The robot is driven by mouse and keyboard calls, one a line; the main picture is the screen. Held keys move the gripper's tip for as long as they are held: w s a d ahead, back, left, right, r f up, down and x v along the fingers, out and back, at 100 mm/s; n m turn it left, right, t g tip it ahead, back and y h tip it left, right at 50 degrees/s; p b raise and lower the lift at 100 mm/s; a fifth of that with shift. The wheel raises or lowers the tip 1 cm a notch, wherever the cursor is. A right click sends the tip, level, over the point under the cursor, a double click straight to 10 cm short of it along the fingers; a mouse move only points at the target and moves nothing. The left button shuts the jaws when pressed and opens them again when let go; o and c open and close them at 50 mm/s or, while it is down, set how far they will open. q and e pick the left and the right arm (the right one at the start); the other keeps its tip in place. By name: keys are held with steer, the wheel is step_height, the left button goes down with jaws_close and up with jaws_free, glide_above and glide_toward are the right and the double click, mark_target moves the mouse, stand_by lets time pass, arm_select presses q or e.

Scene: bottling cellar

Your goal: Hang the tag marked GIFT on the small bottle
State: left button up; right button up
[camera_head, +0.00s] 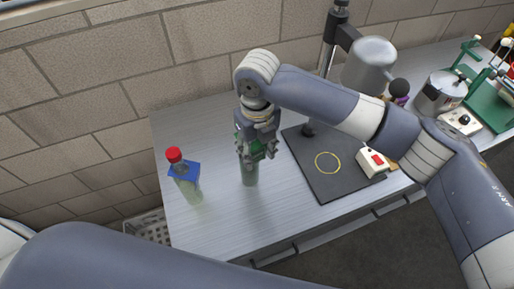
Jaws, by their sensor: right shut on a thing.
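My right gripper (257,150) points down over a green glass bottle (250,176) that stands upright on the metal table. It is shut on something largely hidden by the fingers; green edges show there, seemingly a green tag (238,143). The bottle's top and neck are hidden by the gripper, so I cannot tell whether the tag is around the neck. Another bottle (193,190), clear green with a red cap, stands to the left with a blue tag (185,170) around its neck. No lettering is readable. My left gripper is out of view.
A dark mat (331,188) with a yellow ring lies right of the gripper, under a stand with a grey head (369,65). A white box with a red button (373,162) sits at its right. A steel pot (440,92) stands farther right. The table's front left is clear.

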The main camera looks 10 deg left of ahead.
steer(key=o, duration=0.7)
steer(key=shift+r, duration=0.15)
stand_by(0.6)
steer(key=shift+r+p, duration=3.5)
steer(key=shift+r, duration=0.35)
